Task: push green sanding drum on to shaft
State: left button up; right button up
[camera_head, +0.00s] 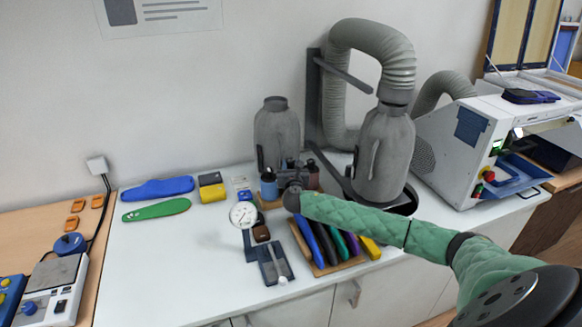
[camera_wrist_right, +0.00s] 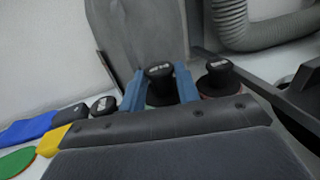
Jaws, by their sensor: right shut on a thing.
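My right gripper (camera_head: 292,180) reaches in from the right under a green padded sleeve, among small black-capped bottles at the back of the white table. In the right wrist view, its two blue fingers (camera_wrist_right: 160,88) close on either side of a black-capped bottle (camera_wrist_right: 159,71). That bottle's body is mostly hidden by the gripper. One capped bottle (camera_wrist_right: 103,105) stands to its left and another (camera_wrist_right: 219,72) to its right. My left gripper is not in view.
Grey dust-collector bodies (camera_head: 383,150) and a hose (camera_head: 398,60) stand behind the bottles. A white machine (camera_head: 465,140) stands right.

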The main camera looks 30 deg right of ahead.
jog(key=shift+r+p, duration=0.8)
jog(key=shift+r, duration=0.35)
